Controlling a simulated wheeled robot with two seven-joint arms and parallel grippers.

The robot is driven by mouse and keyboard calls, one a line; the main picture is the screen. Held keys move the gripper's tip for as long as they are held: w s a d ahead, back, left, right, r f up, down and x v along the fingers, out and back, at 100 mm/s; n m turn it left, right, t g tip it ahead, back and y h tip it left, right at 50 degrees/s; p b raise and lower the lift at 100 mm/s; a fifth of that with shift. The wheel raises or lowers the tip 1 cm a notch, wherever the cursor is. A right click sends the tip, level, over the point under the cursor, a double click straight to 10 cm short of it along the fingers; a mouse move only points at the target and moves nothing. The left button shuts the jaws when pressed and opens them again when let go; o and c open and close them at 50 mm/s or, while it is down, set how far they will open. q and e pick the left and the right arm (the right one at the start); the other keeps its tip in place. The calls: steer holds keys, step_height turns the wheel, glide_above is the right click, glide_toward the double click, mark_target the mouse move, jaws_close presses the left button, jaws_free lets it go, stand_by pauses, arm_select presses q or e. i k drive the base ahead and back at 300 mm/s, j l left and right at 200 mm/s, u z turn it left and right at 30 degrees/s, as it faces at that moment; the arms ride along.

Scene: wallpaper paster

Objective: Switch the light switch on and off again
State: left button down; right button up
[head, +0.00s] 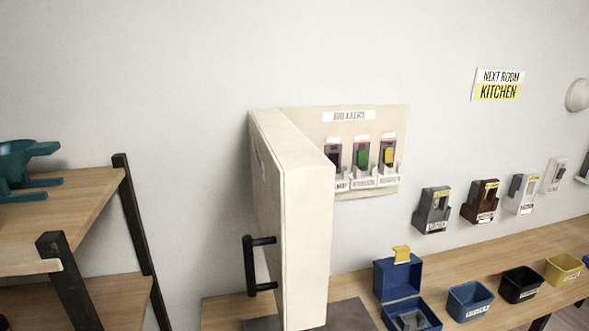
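Several small switch-like units are mounted in a row on the wall at right: a dark grey one (433,209), a brown one (480,201), a white one (522,194) and a smaller white one (554,174). I cannot tell which, if any, is the light switch. A panel (367,122) labelled "BREAKERS" holds three units, with a green one (361,154) and a yellow one (389,153) clear to see. Its thick cream door (305,220) stands open and partly covers the left unit. Neither of my grippers shows in the head view.
A wooden shelf (70,215) with black posts and a teal object (20,165) stands at left. A wooden bench (440,262) below the panel carries an open blue box (398,281) and several small bins (470,301). A "NEXT ROOM KITCHEN" sign (497,84) hangs upper right.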

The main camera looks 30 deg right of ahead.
mark_target(561, 174)
steer(key=i+j+z, duration=0.15)
steer(key=z, duration=0.35)
steer(key=i+j+z, duration=0.15)
steer(key=z, duration=0.3)
steer(key=k+j, duration=0.05)
steer(key=j, duration=0.05)
